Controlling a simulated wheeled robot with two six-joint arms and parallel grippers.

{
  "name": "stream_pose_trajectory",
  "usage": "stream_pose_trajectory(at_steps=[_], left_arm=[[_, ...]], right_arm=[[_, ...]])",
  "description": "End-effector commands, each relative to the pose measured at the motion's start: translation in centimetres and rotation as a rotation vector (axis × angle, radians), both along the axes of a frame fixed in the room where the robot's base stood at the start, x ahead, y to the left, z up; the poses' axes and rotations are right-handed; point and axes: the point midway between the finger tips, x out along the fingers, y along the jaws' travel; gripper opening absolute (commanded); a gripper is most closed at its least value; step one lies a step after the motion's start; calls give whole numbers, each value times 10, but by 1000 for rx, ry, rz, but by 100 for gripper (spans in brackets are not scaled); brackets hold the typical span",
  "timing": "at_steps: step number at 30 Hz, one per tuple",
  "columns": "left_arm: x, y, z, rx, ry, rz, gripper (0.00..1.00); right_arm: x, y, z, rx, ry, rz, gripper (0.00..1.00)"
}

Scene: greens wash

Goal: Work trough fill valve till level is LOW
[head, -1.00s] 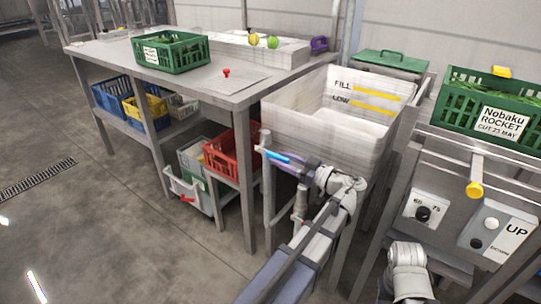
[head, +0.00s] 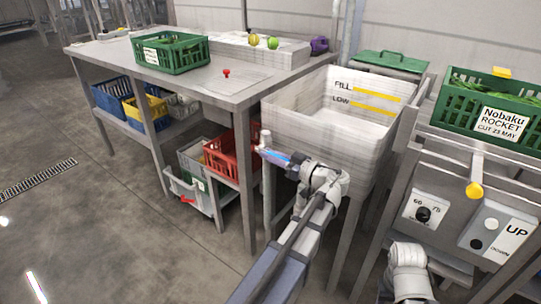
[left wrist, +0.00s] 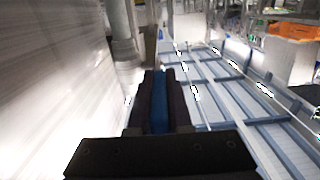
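The white trough (head: 312,142) stands right of the bench. Its inner back wall carries yellow FILL (head: 376,91) and LOW (head: 374,109) lines. The pale surface inside looks below LOW; whether it is water is hard to tell. A pale upright pipe (head: 265,140) stands at the trough's front left corner. A blue bar (head: 276,156), seemingly the valve lever, reaches from the pipe to my left gripper (head: 289,161). In the left wrist view the blue bar (left wrist: 160,105) lies between my dark fingers, which look closed on it. My right gripper is not visible.
A steel bench (head: 225,90) holds a green crate (head: 170,55); a red crate (head: 233,155) sits beneath it. Floor at left is open.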

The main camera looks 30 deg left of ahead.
Motion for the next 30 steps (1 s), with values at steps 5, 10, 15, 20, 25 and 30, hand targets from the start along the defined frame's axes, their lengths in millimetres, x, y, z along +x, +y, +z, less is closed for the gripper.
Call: stream_pose_trajectory(at_steps=[5, 10, 15, 20, 25, 30], left_arm=[[0, 0, 0, 0, 0, 0, 0], [0, 0, 0, 0, 0, 0, 0], [0, 0, 0, 0, 0, 0, 0], [0, 0, 0, 0, 0, 0, 0], [0, 0, 0, 0, 0, 0, 0], [0, 0, 0, 0, 0, 0, 0]], right_arm=[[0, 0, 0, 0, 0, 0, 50], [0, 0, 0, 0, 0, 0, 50], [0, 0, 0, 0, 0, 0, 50], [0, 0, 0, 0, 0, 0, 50], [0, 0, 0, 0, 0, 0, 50], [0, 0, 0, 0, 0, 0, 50]])
